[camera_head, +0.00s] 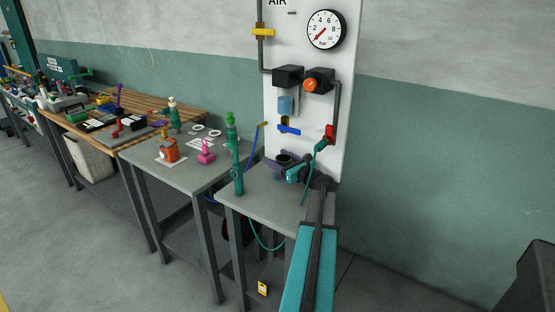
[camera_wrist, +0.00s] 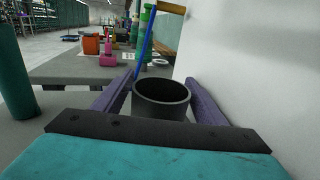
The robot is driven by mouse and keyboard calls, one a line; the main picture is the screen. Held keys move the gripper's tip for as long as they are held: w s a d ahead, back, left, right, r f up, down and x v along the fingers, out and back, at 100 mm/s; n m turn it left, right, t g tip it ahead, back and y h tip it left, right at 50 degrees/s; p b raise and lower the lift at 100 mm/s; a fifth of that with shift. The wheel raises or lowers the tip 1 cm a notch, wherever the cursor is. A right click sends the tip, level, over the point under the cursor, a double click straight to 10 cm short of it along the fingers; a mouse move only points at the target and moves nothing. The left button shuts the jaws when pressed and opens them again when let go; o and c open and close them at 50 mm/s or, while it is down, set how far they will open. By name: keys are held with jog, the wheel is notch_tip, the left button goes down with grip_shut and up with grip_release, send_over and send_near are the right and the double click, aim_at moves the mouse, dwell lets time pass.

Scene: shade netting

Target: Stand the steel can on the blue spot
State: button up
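A dark grey, open-topped round can, which I take for the steel can, stands upright between the two purple fingers of my gripper (camera_wrist: 160,76) in the wrist view (camera_wrist: 161,99). In the head view the can (camera_head: 284,159) is at the back of the near grey table, close to the wall panel, with my gripper (camera_head: 281,163) around it. The fingers are apart, one on each side of the can. I cannot tell whether they press on it or leave small gaps. The can's base is hidden. I see no blue spot in either view.
A green bottle-like post (camera_head: 238,174) stands on the near table's left edge. A blue stick with a tan top (camera_head: 256,142) leans behind the can. The air panel (camera_head: 303,120) rises close behind. The neighbouring table holds an orange object (camera_head: 169,150) and a pink object (camera_head: 206,153).

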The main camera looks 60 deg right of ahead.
jog(key=shift+r, duration=0.2)
jog(key=v, duration=1)
jog(key=shift+s+b, duration=0.35)
jog(key=shift+b, duration=0.05)
jog(key=shift+s+a, duration=0.2)
jog(key=shift+s, duration=0.45)
jog(key=shift+r, duration=0.1)
